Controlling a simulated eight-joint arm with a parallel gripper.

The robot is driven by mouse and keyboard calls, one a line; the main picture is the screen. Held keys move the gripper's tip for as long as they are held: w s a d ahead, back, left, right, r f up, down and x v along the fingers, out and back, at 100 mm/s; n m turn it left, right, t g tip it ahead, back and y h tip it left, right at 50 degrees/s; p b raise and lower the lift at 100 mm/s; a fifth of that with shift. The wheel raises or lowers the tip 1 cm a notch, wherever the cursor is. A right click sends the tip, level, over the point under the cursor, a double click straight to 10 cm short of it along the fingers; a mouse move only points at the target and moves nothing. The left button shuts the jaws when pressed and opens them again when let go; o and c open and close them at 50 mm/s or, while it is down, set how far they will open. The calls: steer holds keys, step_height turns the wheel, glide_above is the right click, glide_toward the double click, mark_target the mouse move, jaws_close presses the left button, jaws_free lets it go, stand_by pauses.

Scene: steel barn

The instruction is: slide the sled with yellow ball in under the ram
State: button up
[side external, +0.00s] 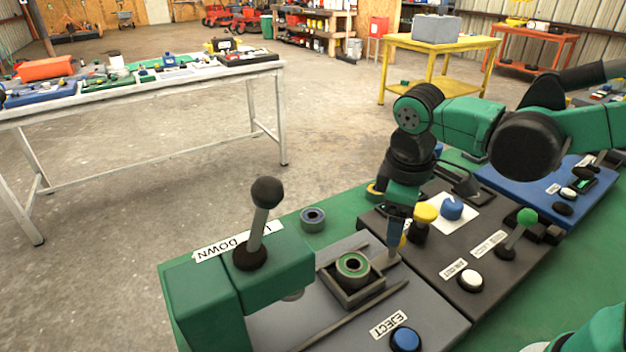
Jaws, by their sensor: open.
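The sled (370,295) is a dark square tray on the grey plate of the press, holding a green-rimmed ring (353,266). A grey post rises at its right end, and a bit of yellow (405,232) shows beside my gripper's fingers, probably the ball. My gripper (399,238) is open, pointing down around or beside the post top; I cannot tell which. The green press (215,290) stands left of the sled, with a black-knobbed lever (260,215). The ram (294,295) shows slightly under its head. The sled is right of the ram, not beneath it.
A yellow knob (426,214) and a blue dial (452,207) stand close right of my gripper. A green-knobbed lever (519,230) and white button (470,281) are further right. A blue button (405,340) is in front. A loose ring (313,219) lies behind the sled.

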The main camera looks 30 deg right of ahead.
steer(key=shift+w+d+f, duration=0.1)
steer(key=shift+d+f, duration=0.1)
steer(key=shift+f, duration=0.95)
steer(key=shift+w+d+f, duration=0.1)
steer(key=shift+d+f, duration=0.1)
steer(key=shift+f, duration=0.9)
jaws_close()
